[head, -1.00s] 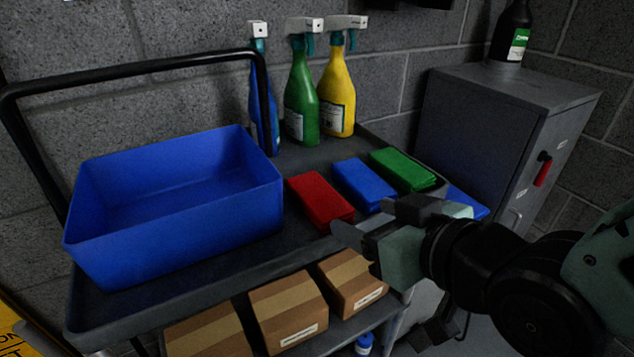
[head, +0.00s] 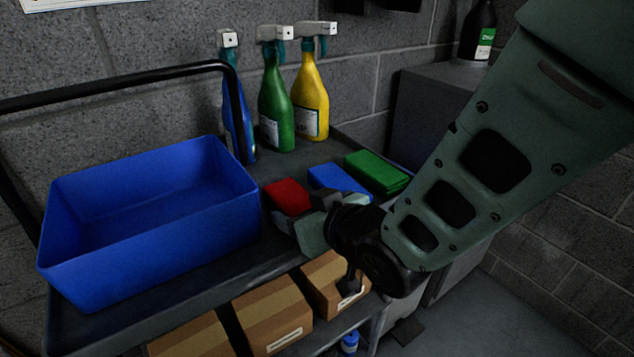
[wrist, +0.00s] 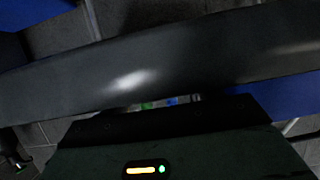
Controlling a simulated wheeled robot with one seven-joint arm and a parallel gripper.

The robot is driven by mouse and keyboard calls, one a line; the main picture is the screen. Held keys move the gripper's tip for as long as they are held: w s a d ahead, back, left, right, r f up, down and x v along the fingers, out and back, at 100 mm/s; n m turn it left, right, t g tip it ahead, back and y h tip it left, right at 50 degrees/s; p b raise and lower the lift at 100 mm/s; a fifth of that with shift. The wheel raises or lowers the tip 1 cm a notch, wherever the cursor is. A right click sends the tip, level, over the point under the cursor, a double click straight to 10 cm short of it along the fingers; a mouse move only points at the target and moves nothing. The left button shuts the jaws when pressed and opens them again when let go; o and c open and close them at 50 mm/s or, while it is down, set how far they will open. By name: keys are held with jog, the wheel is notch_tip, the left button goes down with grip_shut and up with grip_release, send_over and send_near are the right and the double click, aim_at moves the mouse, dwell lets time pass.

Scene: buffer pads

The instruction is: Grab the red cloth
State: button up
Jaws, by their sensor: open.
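The red cloth (head: 288,195) lies folded on the cart's top shelf, just right of the blue bin, in the head view. My gripper (head: 298,222) is right at its near side and covers its near part. The gripper is open; whether the fingers touch the cloth or stand around it cannot be told. The wrist view is mostly filled by a dark grey bar-like surface and my own gripper body, and the red cloth does not show there.
The blue bin (head: 150,215) stands left. A blue cloth (head: 338,180) and a green cloth (head: 377,172) lie right of the red one. Blue, green (head: 276,105) and yellow (head: 311,100) spray bottles stand behind. Cardboard boxes (head: 270,315) sit on the lower shelf. A grey cabinet (head: 425,110) stands right.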

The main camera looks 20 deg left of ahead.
jog(key=c, duration=0.6)
jog(key=shift+c, duration=0.2)
jog(key=shift+r, duration=0.1)
